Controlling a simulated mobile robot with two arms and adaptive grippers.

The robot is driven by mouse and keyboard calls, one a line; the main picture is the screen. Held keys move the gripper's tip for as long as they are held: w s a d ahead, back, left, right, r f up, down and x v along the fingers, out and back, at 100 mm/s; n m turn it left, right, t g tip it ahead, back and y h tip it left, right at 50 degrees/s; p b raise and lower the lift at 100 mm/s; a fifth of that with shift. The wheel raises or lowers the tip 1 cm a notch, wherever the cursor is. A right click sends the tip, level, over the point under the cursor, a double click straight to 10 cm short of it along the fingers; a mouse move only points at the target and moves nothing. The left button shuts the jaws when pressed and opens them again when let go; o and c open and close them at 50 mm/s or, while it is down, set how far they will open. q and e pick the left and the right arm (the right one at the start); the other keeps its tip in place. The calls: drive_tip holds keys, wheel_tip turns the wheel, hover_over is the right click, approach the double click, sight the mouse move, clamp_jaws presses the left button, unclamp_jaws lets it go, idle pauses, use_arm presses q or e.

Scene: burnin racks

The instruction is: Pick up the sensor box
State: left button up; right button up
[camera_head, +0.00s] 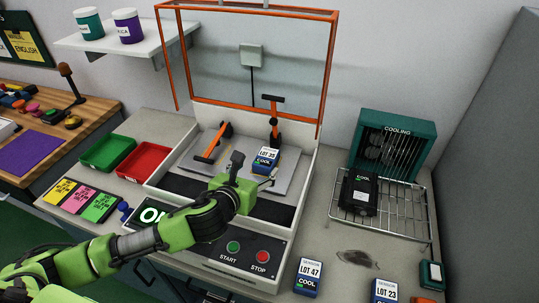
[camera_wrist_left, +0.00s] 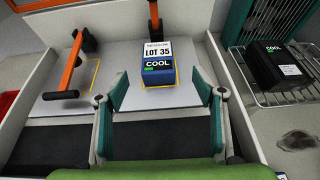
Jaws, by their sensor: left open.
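A blue sensor box (camera_head: 265,160) with a white label "LOT 35" and a green "COOL" mark sits on the grey plate (camera_head: 292,179) inside the open machine. It also shows in the left wrist view (camera_wrist_left: 157,62), upright inside a yellow outline. My left gripper (camera_head: 254,172) is open and empty, above the front part of the machine. In the left wrist view its two teal fingers (camera_wrist_left: 157,88) are spread wide on the near side of the box, which appears centred between them. I cannot tell the exact gap. My right gripper is not in view.
Orange-handled clamps (camera_head: 213,142) stand on the plate, and an orange-framed clear cover (camera_head: 250,60) is raised behind. A black box (camera_head: 360,190) lies on the wire rack by the cooling unit (camera_head: 398,140). Boxes LOT 47 (camera_head: 308,277) and LOT 23 (camera_head: 384,292) stand at the front right.

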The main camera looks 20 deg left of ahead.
sight(266, 157)
use_arm(q)
drive_tip(key=x, duration=0.4)
drive_tip(key=shift+r, duration=0.1)
drive_tip(key=shift+p+x, duration=0.3)
drive_tip(key=shift+x, duration=0.9)
drive_tip(key=shift+w+f, duration=0.2)
drive_tip(key=shift+w, duration=0.35)
drive_tip(key=p+x, duration=0.1)
drive_tip(key=x, duration=0.3)
drive_tip(key=shift+a+f, duration=0.1)
drive_tip(key=shift+a, duration=0.1)
drive_tip(key=shift+w+f, duration=0.15)
drive_tip(key=shift+w, duration=0.1)
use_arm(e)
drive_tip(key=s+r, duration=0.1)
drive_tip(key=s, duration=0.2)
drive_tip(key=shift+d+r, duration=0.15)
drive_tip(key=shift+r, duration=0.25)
